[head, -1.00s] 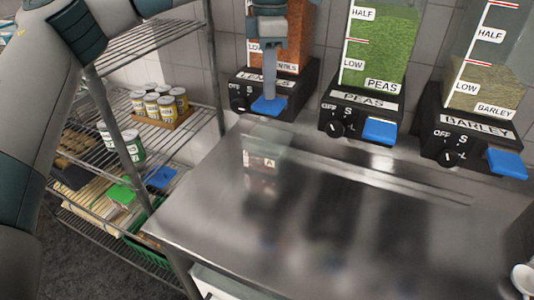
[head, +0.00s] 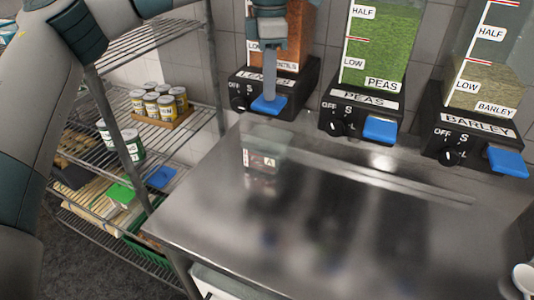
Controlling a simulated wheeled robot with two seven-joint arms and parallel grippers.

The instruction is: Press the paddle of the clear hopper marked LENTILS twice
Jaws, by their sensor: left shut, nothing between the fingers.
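The clear hopper marked LENTILS (head: 301,38) holds orange-brown grains and stands on a black base at the back of the steel counter. My left arm hides part of its front. Its blue paddle (head: 277,108) sticks out at the base's front. My left gripper (head: 270,97) is shut and empty, pointing down, with its tip at the paddle and seemingly touching it. A clear container with a label marked A (head: 262,160) stands on the counter below this paddle, with brownish contents low inside. My right gripper is out of view.
The PEAS hopper (head: 378,45) and the BARLEY hopper (head: 490,62) stand to the right, each with a blue paddle and a dial. A wire shelf (head: 170,113) with cans and boards is at the left. The steel counter (head: 330,225) is mostly clear in front.

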